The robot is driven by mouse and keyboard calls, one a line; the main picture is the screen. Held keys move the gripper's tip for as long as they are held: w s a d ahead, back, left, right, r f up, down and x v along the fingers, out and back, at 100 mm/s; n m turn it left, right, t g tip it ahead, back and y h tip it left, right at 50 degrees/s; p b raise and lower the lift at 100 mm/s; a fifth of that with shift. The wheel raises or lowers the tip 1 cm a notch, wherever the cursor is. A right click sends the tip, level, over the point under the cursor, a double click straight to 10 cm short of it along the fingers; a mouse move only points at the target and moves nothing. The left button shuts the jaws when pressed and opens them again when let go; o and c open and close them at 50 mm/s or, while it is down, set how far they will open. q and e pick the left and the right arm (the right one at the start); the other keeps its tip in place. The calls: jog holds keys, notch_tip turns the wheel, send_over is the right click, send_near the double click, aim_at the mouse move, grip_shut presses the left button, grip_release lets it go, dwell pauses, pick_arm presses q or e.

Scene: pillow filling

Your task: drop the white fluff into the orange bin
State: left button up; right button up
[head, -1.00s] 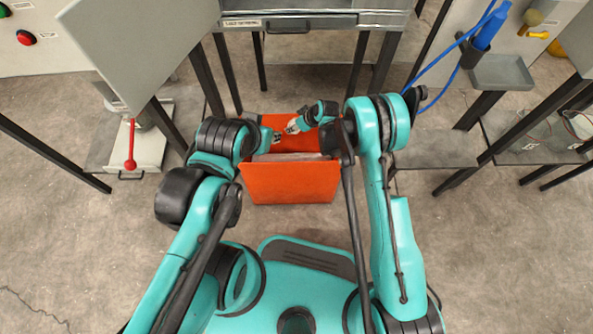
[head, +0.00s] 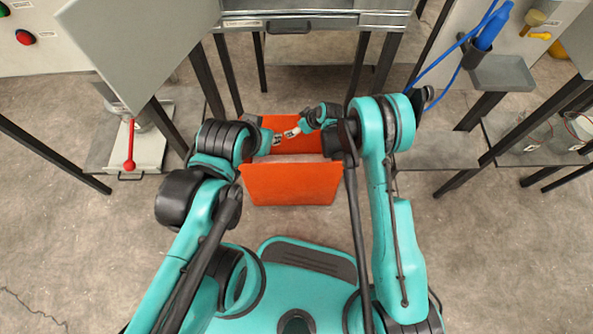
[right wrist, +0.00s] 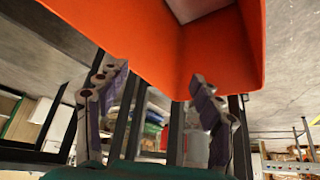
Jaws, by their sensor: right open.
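The orange bin (head: 290,184) stands on the floor in front of my base in the head view. It also fills the top of the right wrist view (right wrist: 150,38). A pale patch shows inside the bin behind its near wall; I cannot tell whether it is the white fluff. My right gripper (head: 292,132) is over the bin; in the right wrist view its two fingers (right wrist: 158,76) are spread with nothing held between them. My left gripper (head: 277,140) is over the bin's left side, close to the right one. Its fingers are too small to read.
A grey workbench (head: 310,20) stands behind the bin, with dark legs on both sides. A grey panel (head: 145,40) juts in at the upper left. A red lever (head: 130,150) stands on a low shelf at left. The floor (head: 480,260) at right front is clear.

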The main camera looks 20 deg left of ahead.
jog(key=v, duration=1)
jog(key=shift+r, duration=0.1)
